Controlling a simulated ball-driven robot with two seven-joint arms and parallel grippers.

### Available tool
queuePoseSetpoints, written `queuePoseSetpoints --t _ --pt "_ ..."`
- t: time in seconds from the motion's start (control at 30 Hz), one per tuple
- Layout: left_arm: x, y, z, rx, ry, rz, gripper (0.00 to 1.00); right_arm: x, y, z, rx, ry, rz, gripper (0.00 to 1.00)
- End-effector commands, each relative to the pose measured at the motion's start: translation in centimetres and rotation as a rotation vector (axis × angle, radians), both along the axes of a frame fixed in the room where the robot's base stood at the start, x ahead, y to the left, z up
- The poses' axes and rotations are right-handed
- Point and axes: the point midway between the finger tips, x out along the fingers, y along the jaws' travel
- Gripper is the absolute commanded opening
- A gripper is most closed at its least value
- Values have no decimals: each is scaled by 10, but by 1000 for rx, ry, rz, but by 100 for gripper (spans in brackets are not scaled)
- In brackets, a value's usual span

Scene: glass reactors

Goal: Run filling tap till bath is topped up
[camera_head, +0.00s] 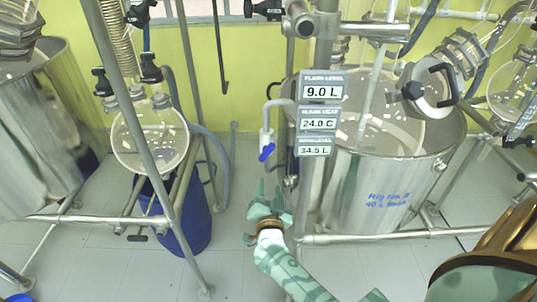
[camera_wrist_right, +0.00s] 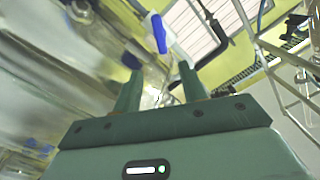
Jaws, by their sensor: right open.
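The bath (camera_head: 375,195) is a large steel vessel at the right, marked "Rig No. 2" and 40 L. A glass flask sits inside it. The filling tap (camera_head: 266,152) has a blue handle on a white spout, left of the stacked displays (camera_head: 320,115). They read 9.0 L, 24.0 C and, lowest, 34.5 L, apparently the bath level. My right gripper (camera_head: 268,202) is open and empty below the tap, apart from it. In the right wrist view the blue handle (camera_wrist_right: 158,33) lies beyond the open fingertips (camera_wrist_right: 157,75). My left gripper is not in view.
Metal frame tubes (camera_head: 370,237) run around the bath. At the left are a round glass flask (camera_head: 150,140), a blue container (camera_head: 182,225) and another steel vessel (camera_head: 40,120). Tiled floor between the rigs is clear.

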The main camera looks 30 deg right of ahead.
Motion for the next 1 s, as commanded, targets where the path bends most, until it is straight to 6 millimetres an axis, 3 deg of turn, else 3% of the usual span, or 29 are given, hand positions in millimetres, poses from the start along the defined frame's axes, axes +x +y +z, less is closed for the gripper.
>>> queuePoseSetpoints --t 0.4,0.6,1.0 --pt "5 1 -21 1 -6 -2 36 85 -52 -2 -1 -3 -1 42" --pt "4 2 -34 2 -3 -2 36 117 -71 -2 2 -2 -1 42" --pt "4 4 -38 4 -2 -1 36 131 -81 1 3 -2 -1 42"
